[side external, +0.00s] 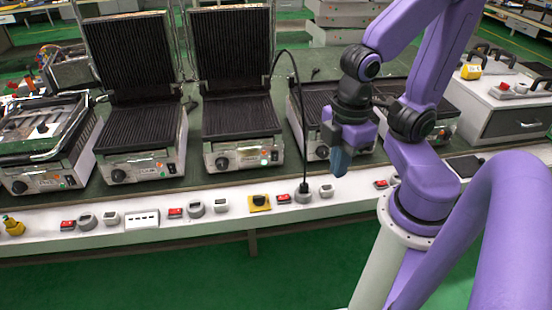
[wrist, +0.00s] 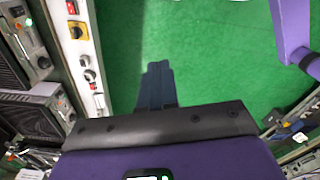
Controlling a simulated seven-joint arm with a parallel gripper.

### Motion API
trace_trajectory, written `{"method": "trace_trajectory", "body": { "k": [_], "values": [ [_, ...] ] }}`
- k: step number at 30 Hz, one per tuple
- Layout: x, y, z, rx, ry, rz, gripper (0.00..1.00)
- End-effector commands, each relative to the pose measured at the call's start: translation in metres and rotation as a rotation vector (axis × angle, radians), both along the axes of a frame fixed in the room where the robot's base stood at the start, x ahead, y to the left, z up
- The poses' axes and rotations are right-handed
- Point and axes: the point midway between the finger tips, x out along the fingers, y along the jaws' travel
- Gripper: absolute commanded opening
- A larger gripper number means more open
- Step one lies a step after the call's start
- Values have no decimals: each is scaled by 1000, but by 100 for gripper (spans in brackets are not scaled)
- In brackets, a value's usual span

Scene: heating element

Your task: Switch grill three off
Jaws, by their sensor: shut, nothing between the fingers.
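A row of contact grills stands on the bench in the side view. The third from the left (side external: 243,156) has its ribbed lid raised, with a black knob (side external: 221,162) and small lit lamps on its front. Several red rocker switches lie along the white front rail, including one (side external: 284,199) next to a yellow box with a black knob (side external: 260,203). That red switch also shows in the wrist view (wrist: 84,61). Which control belongs to which grill is not clear. My gripper (side external: 340,170) is shut and empty, above and right of that switch. Its fingers (wrist: 158,77) touch nothing visible.
A black cable (side external: 297,120) rises from a grey socket (side external: 303,196) right of the red switch and arches over the bench. The white rail (side external: 170,229) carries more sockets and small boxes. Green floor (wrist: 205,55) lies open in front of the bench.

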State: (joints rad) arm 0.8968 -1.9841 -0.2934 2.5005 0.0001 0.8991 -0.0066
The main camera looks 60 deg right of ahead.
Motion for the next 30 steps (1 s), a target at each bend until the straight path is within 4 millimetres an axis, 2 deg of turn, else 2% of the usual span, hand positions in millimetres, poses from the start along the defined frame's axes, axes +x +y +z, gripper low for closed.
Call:
{"method": "trace_trajectory", "body": {
  "k": [5,10,14,18,23,30],
  "values": [
    [29,8,-13,19,-28,-36,0],
    [80,13,-38,53,-84,-83,0],
    [121,7,-59,75,-132,-117,0],
    [163,-8,-84,93,-186,-149,0],
    [204,-35,-113,106,-249,-185,0],
    [249,-91,-160,115,-348,-240,0]
  ]
}}
